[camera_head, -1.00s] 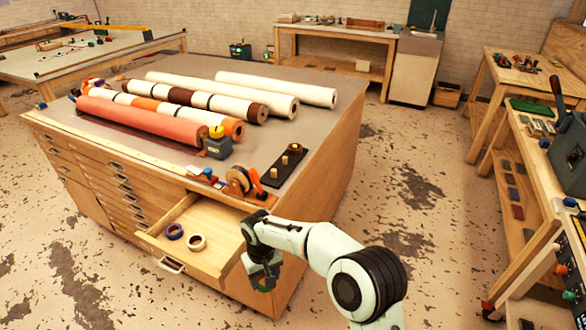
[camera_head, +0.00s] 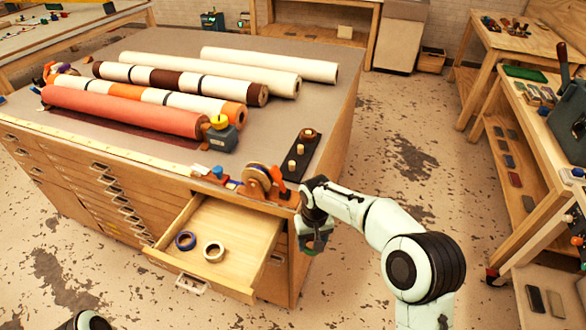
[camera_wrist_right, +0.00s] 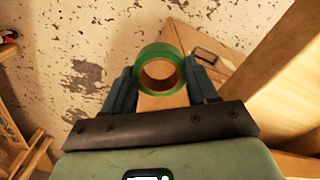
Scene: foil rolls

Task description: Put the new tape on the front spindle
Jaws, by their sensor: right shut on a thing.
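My right gripper (camera_head: 314,246) hangs beside the cabinet's front right corner, outside the open drawer. In the right wrist view its fingers (camera_wrist_right: 160,85) are shut on a green tape roll (camera_wrist_right: 141,62) with a brown core. The roll is mostly hidden by the gripper in the head view. A black board (camera_head: 311,149) on the cabinet top carries upright wooden spindles; the nearest (camera_head: 291,166) looks bare, and a brown ring (camera_head: 308,133) sits at the far end. An orange tape dispenser (camera_head: 261,181) stands left of the board. My left gripper is not in view.
Several long rolls, including a red one (camera_head: 120,110), lie across the cabinet top. A grey device (camera_head: 222,138) stands at the red roll's end.

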